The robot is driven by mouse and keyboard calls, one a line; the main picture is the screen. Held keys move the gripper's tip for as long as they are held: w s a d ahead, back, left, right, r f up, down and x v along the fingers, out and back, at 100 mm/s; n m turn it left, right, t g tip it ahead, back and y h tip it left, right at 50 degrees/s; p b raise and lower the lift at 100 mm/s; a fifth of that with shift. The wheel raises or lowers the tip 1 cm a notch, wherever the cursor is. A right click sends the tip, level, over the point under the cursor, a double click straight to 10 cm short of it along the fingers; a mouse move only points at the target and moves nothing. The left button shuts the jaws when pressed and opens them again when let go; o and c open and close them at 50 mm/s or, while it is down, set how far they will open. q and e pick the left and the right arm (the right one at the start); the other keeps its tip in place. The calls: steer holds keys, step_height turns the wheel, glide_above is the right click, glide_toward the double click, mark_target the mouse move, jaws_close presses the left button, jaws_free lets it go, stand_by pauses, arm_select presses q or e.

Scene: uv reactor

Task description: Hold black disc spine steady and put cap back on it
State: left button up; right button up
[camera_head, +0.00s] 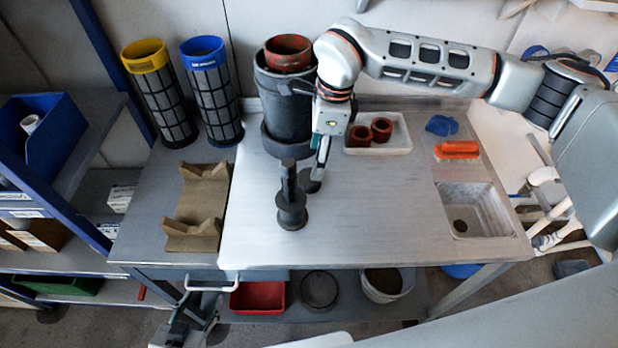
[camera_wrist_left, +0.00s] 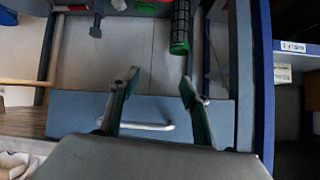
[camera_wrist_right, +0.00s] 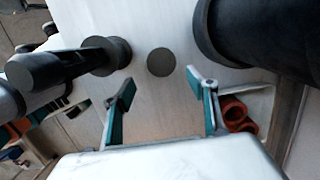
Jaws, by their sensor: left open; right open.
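A dark round disc, apparently the cap (camera_wrist_right: 159,62), lies on the bench beside the spine, partly hidden by my right gripper in the head view (camera_head: 310,184). My right gripper (camera_wrist_right: 161,78) is open and empty, its fingers pointing toward the cap without holding it. My left gripper (camera_wrist_left: 159,82) is open and empty, low in front of the bench's drawer handle.
A large dark cylinder (camera_head: 287,115) stands behind the spine. A white tray (camera_head: 395,146) with red rings, an orange brush (camera_head: 457,150) and a sink (camera_head: 472,212) are right. The bench between spine and sink is clear.

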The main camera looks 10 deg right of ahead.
mark_target(309, 180)
steer(key=shift+w+a+f, duration=0.1)
steer(key=shift+a+f, duration=0.1)
steer(key=shift+f, duration=1.05)
steer(key=shift+w+a+f, duration=0.1)
steer(key=shift+a+f, duration=0.05)
steer(key=shift+f, duration=0.7)
steer(key=shift+w+a+f, duration=0.1)
steer(key=shift+a+f, duration=0.1)
steer(key=shift+f, duration=0.7)
steer(key=shift+w+a+f, duration=0.1)
steer(key=shift+a+f, duration=0.05)
steer(key=shift+f, duration=0.7)
steer(key=c, duration=1)
